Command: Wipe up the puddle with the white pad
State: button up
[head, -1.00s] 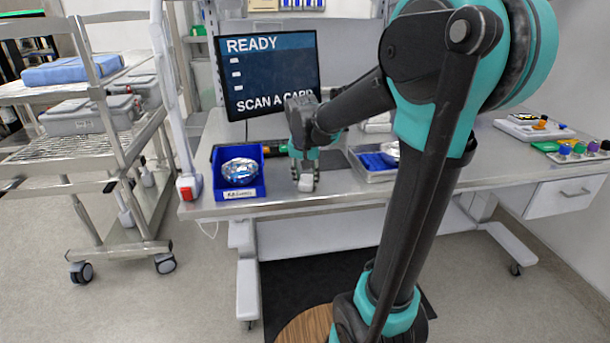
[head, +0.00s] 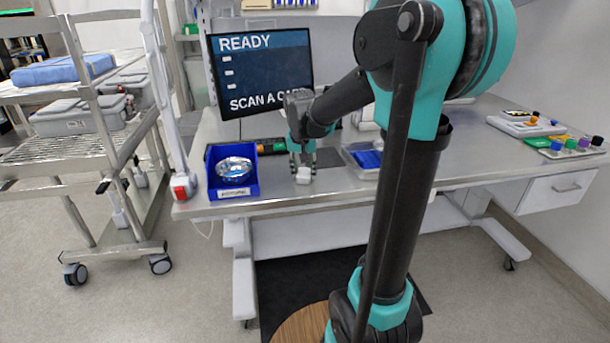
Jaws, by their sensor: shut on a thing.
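My gripper (head: 303,166) points down at the table's front part, just right of the blue bin. It is shut on the white pad (head: 303,178), a small pale block low between the fingertips. The pad is at or very near the steel tabletop; I cannot tell whether it touches. No puddle can be made out on the shiny surface at this size.
The steel table (head: 420,167) holds a blue bin (head: 233,190) with a shiny packet, a monitor (head: 262,72) behind, and a metal tray (head: 352,166) with blue contents right of my gripper. Colored caps (head: 571,143) stand far right. A wire cart (head: 80,147) is left.

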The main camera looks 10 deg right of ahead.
aim_at(311, 184)
jog(key=shift+w, duration=2)
jog(key=c, duration=0.3)
jog(key=shift+w, duration=1.85)
grip_shut()
grip_release()
jog(key=shift+s+d+f, duration=0.1)
jog(key=shift+s+d, duration=0.05)
jog(key=shift+d, duration=0.55)
jog(key=shift+o, duration=0.6)
jog(key=shift+d, duration=0.1)
jog(key=shift+o, duration=0.7)
jog(key=shift+s+d+f, duration=0.1)
jog(key=shift+s, duration=0.35)
jog(key=o, duration=0.3)
jog(key=shift+s+d, duration=0.1)
jog(key=shift+s, duration=1.35)
jog(key=shift+o, duration=0.2)
jog(key=shift+s+d, duration=0.1)
jog(key=shift+s, duration=0.85)
jog(key=shift+s+a+r, duration=0.1)
jog(key=shift+s, duration=0.4)
jog(key=shift+s+a+r, duration=0.1)
jog(key=shift+s, duration=0.35)
jog(key=shift+s+a+f, duration=0.1)
jog(key=shift+s, duration=1.4)
